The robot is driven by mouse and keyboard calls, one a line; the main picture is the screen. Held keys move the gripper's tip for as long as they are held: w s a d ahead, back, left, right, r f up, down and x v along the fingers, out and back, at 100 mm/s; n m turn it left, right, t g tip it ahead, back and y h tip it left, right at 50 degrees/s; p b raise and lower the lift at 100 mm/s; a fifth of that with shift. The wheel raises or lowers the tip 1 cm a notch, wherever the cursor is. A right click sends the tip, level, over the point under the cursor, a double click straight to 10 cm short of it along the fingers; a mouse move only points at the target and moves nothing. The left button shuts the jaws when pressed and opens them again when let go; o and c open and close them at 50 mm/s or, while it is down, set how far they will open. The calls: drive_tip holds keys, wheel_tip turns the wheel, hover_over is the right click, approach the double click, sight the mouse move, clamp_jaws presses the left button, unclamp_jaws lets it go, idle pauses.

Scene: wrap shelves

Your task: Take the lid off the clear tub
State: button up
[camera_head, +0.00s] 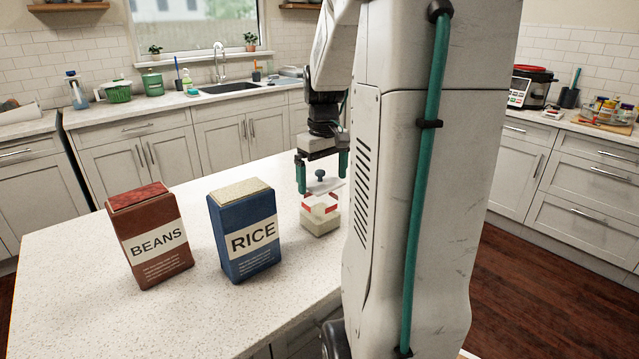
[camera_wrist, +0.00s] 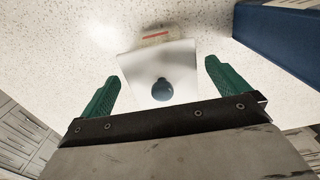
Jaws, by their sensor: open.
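The clear tub (camera_head: 321,217) stands on the speckled counter, with pale contents low down and a red-and-white label above. Its lid (camera_head: 326,187) is a pale translucent plate with a dark blue round knob (camera_head: 319,174). In the wrist view the lid (camera_wrist: 140,68) looks tilted, with the knob (camera_wrist: 162,89) near its lower middle. Whether the lid touches the tub's rim I cannot tell. My gripper (camera_head: 322,186) points down over the tub, its green fingers open on either side of the knob. In the wrist view the fingers (camera_wrist: 163,80) are apart from the knob.
A blue rice box (camera_head: 245,232) stands left of the tub, and a brown beans box (camera_head: 150,237) stands farther left. The rice box also shows at the upper right of the wrist view (camera_wrist: 285,38). The counter's (camera_head: 75,300) front left is clear.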

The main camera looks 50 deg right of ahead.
drive_tip(key=shift+f, duration=0.2)
drive_tip(key=c, duration=0.9)
drive_tip(key=shift+r, duration=0.1)
